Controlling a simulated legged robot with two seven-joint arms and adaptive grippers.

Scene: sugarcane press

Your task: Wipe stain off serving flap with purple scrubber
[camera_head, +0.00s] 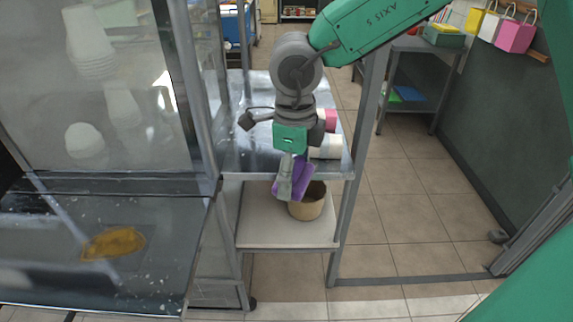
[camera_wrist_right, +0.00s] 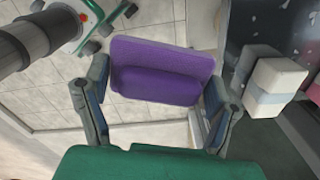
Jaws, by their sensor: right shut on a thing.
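The purple scrubber (camera_wrist_right: 160,72) is held between the two fingers of my right gripper (camera_wrist_right: 155,105) in the right wrist view. In the head view my right gripper (camera_head: 291,178) points down over the front edge of the metal cart, with the scrubber (camera_head: 300,180) below it. The brown-orange stain (camera_head: 113,243) lies on the dark serving flap (camera_head: 165,270) at lower left, apart from the scrubber. My left gripper is not in view.
A cart (camera_head: 235,175) stands right of the flap, with a tan pot (camera_head: 308,203) on its lower shelf, just behind the scrubber. White and pink items (camera_head: 327,148) sit on its top. A metal post (camera_head: 190,80) rises between flap and cart. Tiled floor is clear at right.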

